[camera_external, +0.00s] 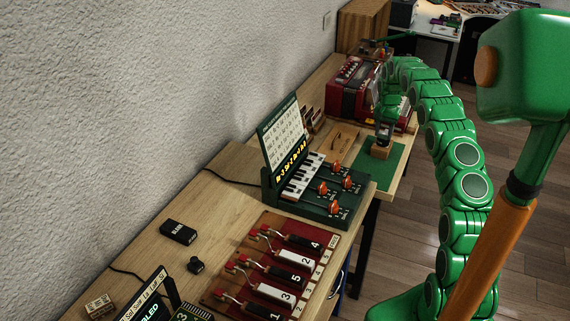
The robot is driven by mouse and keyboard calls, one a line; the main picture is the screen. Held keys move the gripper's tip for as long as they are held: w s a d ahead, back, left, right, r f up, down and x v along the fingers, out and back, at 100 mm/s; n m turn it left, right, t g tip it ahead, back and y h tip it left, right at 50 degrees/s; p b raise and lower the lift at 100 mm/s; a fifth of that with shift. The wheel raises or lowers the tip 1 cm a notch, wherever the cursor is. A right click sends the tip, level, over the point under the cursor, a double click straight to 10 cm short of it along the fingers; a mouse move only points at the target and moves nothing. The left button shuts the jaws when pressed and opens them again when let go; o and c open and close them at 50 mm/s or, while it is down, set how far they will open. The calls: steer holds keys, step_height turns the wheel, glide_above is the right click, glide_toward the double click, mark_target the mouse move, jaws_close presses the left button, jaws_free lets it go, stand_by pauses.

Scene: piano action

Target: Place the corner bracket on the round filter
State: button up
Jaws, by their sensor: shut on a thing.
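My gripper (383,138) is at the far table, pointing down over a green mat (397,160). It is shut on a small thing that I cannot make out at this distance. A small brown block-like piece (380,152) shows right at the fingertips, above or on the mat; I cannot tell whether it touches the mat. I cannot pick out the corner bracket or the round filter with certainty; both are too small or hidden by the gripper and arm.
A red accordion (350,86) stands behind my gripper. A green keyboard device (318,188) with orange knobs and an upright panel stands nearer. A red board with numbered levers (272,262) and a black box (178,232) lie on the near table. The wall borders the tables at left.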

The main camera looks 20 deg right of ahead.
mark_target(384, 133)
steer(key=shift+f, duration=0.1)
steer(key=o, duration=1)
step_height(384, 133, up, 11)
steer(key=s+a+r+n, duration=0.2)
steer(key=s+a+r, duration=0.7)
steer(key=s+r, duration=0.2)
steer(key=s+a+r+n, duration=0.15)
steer(key=s+a, duration=0.25)
steer(key=s, duration=0.6)
steer(key=s+a+r+n+g, duration=0.15)
steer(key=s+a, duration=0.35)
steer(key=s, duration=0.5)
steer(key=s+a+r+n, duration=0.15)
steer(key=s+a, duration=0.25)
steer(key=s, duration=0.7)
steer(key=s+a+f, duration=0.1)
steer(key=s, duration=0.5)
steer(key=s+a+f+n, duration=0.1)
steer(key=s+f, duration=0.1)
steer(key=s, duration=0.3)
steer(key=s+f+n, duration=0.1)
steer(key=s, duration=0.5)
steer(key=shift+s+a+f+n, duration=0.25)
steer(key=shift+s+a+f, duration=0.05)
steer(key=shift+a+f, duration=0.1)
